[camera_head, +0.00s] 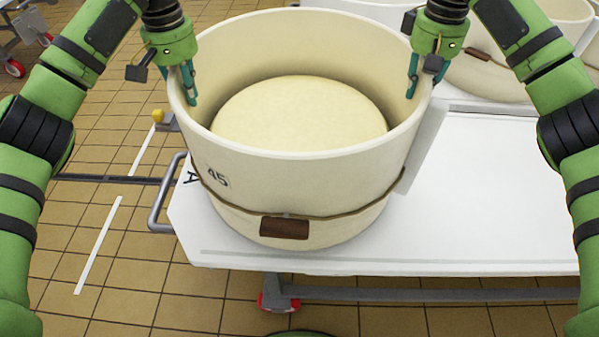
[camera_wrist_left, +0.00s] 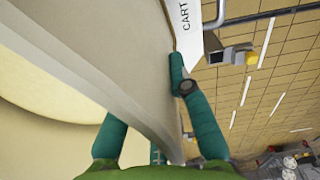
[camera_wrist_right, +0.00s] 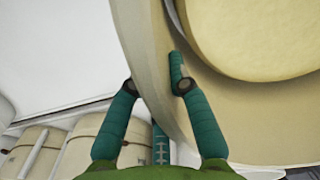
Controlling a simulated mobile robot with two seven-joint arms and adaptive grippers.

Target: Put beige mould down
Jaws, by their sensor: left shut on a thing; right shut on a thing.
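The beige mould (camera_head: 300,187) is a large round tub marked 45, with a brown strap and a pale round mass inside. It is upright over the near left part of the white cart top (camera_head: 480,215); I cannot tell whether its base touches. My left gripper (camera_head: 189,84) is shut on its left wall, one finger on each side of the rim. The left wrist view shows this wall (camera_wrist_left: 100,65) between the fingers. My right gripper (camera_head: 413,77) is shut on the right wall in the same way. The right wrist view shows that wall (camera_wrist_right: 143,50) too.
More beige moulds (camera_head: 490,75) stand behind at the right. The cart top is clear right of the mould. A grey handle (camera_head: 160,200) and a yellow knob (camera_head: 158,115) are at the cart's left side. Tiled floor (camera_head: 110,250) lies beyond.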

